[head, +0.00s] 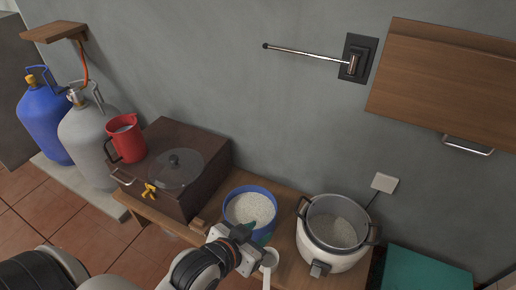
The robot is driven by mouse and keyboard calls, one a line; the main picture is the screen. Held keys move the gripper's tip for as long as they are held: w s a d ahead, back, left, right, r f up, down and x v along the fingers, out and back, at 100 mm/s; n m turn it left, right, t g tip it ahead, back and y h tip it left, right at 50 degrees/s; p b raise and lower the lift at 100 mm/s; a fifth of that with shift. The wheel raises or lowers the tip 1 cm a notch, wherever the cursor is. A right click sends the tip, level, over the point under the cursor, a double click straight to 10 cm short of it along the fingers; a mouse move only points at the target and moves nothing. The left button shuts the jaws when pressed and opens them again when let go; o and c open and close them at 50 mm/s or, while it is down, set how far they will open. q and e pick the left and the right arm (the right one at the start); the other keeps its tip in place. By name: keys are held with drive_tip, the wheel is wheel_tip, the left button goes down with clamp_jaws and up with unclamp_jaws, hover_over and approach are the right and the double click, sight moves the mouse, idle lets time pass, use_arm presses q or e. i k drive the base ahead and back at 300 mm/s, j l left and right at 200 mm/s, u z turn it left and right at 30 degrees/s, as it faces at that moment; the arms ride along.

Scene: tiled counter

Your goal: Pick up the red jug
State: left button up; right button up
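The red jug (127,138) stands upright on the left end of the dark brown box (208,178), with its dark handle toward the left. My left gripper (268,258) is at the bottom centre, just in front of the blue bowl, well to the right of and nearer than the jug. Its fingers point away to the right, and their opening is too small and partly hidden to tell. My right gripper is not in view.
Gas cylinders (88,135) stand at left. A metal wall arm (305,53) hangs above.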

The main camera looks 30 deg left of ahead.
sight(123, 144)
drive_tip(key=u, duration=1.9)
